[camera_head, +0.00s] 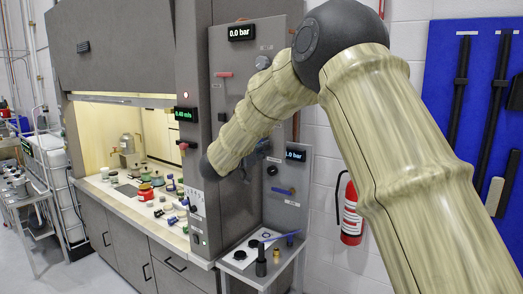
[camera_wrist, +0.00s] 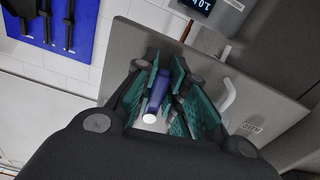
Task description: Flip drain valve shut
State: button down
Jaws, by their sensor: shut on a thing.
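In the wrist view, my gripper (camera_wrist: 165,78) has its teal-padded fingers on both sides of a blue handle (camera_wrist: 157,94) with a pale round end. The handle lies between the pads in front of a grey panel (camera_wrist: 125,38). In the head view, a blue lever (camera_head: 279,191) lies nearly level on the lower grey panel (camera_head: 296,176) at the right of the cabinet. My arm hides my gripper for the most part there. I cannot read a label naming the drain valve.
A pale bent handle (camera_wrist: 229,97) stands to the right of my fingers. A red lever (camera_head: 224,74) is on the upper panel. A small side shelf (camera_head: 238,262) below holds dark and brass fittings. A fire extinguisher (camera_head: 351,214) hangs on the wall at the right.

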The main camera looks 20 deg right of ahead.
jog(key=shift+f+b, duration=0.1)
jog(key=shift+b, duration=0.2)
jog(key=shift+w+a+m+b, duration=0.1)
jog(key=shift+w+m+b, duration=0.05)
jog(key=shift+m+b, duration=0.4)
jog(key=c, duration=1.4)
grip_release()
jog(key=shift+c, duration=0.2)
jog(key=shift+a, duration=0.1)
jog(key=v, duration=1.2)
